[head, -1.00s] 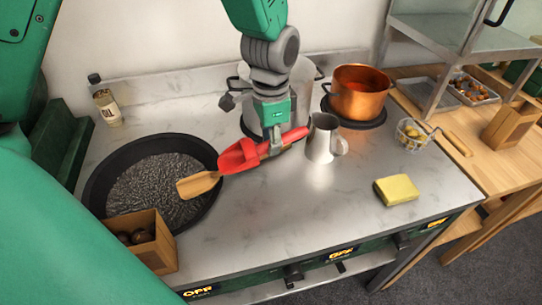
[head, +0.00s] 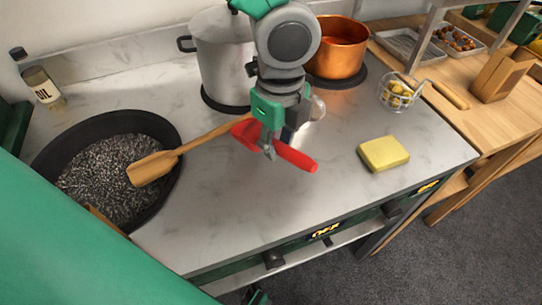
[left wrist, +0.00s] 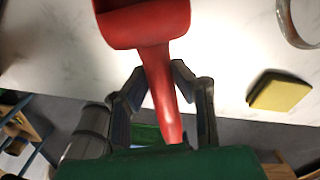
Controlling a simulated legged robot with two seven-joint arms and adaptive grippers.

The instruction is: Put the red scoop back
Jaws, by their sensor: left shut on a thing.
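The red scoop (head: 296,156) is in my left gripper (head: 268,150), above the middle of the steel counter. Its handle points to the lower right and its bowl is partly hidden behind the gripper. In the left wrist view the red scoop (left wrist: 162,90) has its handle between the two dark fingers of my left gripper (left wrist: 155,75), with the bowl beyond at the top edge. The left gripper is shut on the handle. My right gripper is not clearly visible.
A black pan (head: 170,130) holds a wooden spatula (head: 155,166). A steel pot (head: 222,60) and copper pot (head: 336,48) stand behind. A yellow sponge (head: 383,153) and wire basket (head: 398,93) are to the right. Front counter space is clear.

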